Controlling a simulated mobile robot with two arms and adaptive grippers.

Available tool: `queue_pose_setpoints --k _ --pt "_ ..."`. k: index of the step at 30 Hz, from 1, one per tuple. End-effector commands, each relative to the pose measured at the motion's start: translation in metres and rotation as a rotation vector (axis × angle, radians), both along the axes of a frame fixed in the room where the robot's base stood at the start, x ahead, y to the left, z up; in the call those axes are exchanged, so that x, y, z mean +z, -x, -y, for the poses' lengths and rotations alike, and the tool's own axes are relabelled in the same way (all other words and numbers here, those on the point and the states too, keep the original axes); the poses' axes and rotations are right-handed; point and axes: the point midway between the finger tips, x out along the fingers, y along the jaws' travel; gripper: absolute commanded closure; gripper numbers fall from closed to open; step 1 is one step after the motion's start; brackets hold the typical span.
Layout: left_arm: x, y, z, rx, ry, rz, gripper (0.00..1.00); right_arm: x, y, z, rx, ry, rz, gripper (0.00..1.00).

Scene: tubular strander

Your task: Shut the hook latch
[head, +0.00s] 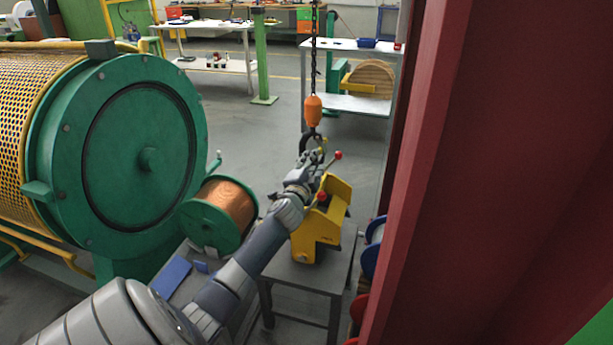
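A dark hook (309,142) hangs under an orange hook block (313,110) on a chain in the middle of the head view. A small yellowish part, perhaps the latch, shows at the hook's right side. My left gripper (314,160) is right at the hook, its fingers overlapping the hook's lower part. The fingers are too small and overlapped to tell whether they are open or shut, or whether they touch the latch. My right gripper is not in the view.
A yellow machine (318,222) with red-knobbed levers stands on a grey stand (338,273) beneath the hook. A copper spool (222,212) and a large green drum (143,150) are to the left. A red column (440,130) blocks the right side.

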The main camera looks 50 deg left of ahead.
Motion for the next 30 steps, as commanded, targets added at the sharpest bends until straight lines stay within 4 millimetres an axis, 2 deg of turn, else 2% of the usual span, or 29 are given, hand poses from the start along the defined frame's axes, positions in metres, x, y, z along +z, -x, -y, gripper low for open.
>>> queue_pose_setpoints --k 6,12,17,30 --pt "-0.002 0.035 0.020 -0.001 0.001 -0.002 0.65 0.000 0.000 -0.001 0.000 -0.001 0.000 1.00" --pt "-0.001 0.055 0.030 0.001 0.002 -0.001 0.65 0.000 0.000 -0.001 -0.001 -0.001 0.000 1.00" --pt "-0.001 0.061 0.034 0.001 0.002 -0.001 0.65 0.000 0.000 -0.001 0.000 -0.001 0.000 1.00" --pt "-0.001 0.061 0.034 0.001 0.001 -0.001 0.65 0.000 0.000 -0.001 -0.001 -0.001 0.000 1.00"
